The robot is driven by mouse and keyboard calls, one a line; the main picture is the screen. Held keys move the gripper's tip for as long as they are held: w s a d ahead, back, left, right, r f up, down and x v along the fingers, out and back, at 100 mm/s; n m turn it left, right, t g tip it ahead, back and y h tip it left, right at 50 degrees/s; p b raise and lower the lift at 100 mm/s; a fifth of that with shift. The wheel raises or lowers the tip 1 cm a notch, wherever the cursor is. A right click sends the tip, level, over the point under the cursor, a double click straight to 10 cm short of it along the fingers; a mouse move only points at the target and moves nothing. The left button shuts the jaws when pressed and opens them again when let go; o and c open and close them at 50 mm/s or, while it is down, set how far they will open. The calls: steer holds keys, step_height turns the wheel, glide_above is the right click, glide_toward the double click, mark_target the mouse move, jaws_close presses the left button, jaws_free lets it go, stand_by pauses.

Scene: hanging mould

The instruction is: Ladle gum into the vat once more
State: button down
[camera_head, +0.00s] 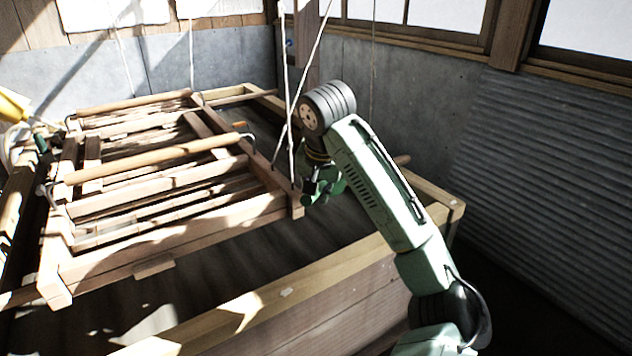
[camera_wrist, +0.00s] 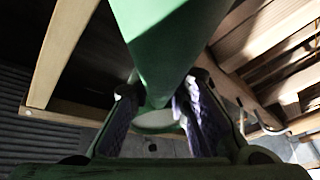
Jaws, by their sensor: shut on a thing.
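My gripper (camera_head: 318,186) is above the right side of the wooden vat (camera_head: 300,283), at the right front corner of the hanging mould (camera_head: 165,215). In the wrist view its two dark ridged fingers (camera_wrist: 158,108) are closed around a smooth green thing (camera_wrist: 165,40), which looks like the ladle. A pale round edge shows below it between the fingertips; I cannot tell if that is the ladle's cup. In the head view the held thing is mostly hidden by the gripper. The vat's inside is dark, and no container of gum can be made out.
The mould hangs over the vat on white ropes (camera_head: 290,100), one passing close beside my gripper. A yellow thing (camera_head: 14,106) is at the far left edge. Grey walls (camera_head: 405,115) stand behind and to the right.

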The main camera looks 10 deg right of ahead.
steer(key=shift+d+r+t+y, duration=0.15)
steer(key=shift+t+y, duration=0.15)
steer(key=shift+y, duration=0.2)
steer(key=shift+y+b, duration=0.3)
steer(key=shift+b, duration=0.25)
steer(key=shift+s+d+r+m+t+y+b, duration=0.1)
steer(key=shift+d+r+m+t+y+b, duration=0.15)
steer(key=shift+y+b, duration=0.25)
steer(key=shift+s+d+m+t+y+b, duration=0.1)
steer(key=shift+d+m+t+y+b, duration=0.05)
steer(key=shift+t+y+b, duration=0.3)
steer(key=s+d+f+m+t+y+b, duration=0.2)
steer(key=d+m+t+y+b, duration=0.2)
steer(key=t+y+b, duration=0.3)
steer(key=d+y, duration=0.1)
steer(key=y, duration=0.2)
steer(key=shift+s+f+t+y+b, duration=0.2)
steer(key=shift+f+t+y+b, duration=0.15)
steer(key=shift+f+t, duration=0.05)
steer(key=shift+d, duration=0.2)
